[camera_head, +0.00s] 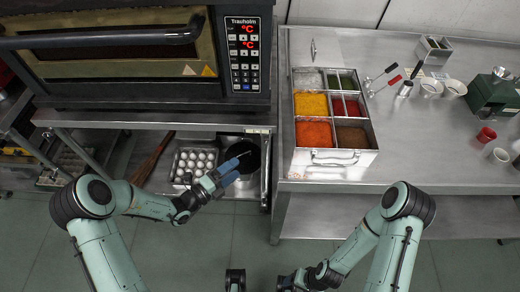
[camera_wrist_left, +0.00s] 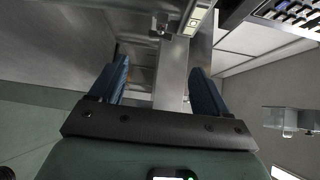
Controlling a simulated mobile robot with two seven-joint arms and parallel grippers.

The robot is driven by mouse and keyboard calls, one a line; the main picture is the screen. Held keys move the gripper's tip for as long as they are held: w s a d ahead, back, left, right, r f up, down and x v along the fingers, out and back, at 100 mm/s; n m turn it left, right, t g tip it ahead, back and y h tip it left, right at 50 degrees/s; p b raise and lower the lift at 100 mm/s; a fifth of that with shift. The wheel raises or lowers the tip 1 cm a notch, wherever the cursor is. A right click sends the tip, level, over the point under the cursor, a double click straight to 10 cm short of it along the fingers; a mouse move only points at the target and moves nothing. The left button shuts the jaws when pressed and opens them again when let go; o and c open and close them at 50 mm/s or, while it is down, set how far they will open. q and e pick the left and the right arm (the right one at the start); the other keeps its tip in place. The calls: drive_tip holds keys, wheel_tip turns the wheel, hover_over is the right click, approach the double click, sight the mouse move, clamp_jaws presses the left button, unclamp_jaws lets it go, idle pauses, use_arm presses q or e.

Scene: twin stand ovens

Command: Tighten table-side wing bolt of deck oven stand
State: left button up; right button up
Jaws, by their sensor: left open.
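The deck oven (camera_head: 110,65) stands on its metal stand (camera_head: 150,119) at the upper left of the head view. The stand's table-side leg (camera_head: 266,165) faces the steel table. My left gripper (camera_head: 241,164) has blue fingers and is open under the stand's top, just left of that leg. In the left wrist view the open left gripper (camera_wrist_left: 160,85) has a metal upright (camera_wrist_left: 172,75) showing beyond and between its fingers. A small bracket-like fitting (camera_wrist_left: 160,27) shows above; I cannot tell whether it is the wing bolt.
The steel table (camera_head: 400,130) carries a box of colored ingredients (camera_head: 338,158), tools and cups. The floor in front (camera_head: 190,245) is clear.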

sight(266, 145)
use_arm(q)
drive_tip(key=x, duration=1.3)
drive_tip(key=c, duration=1.1)
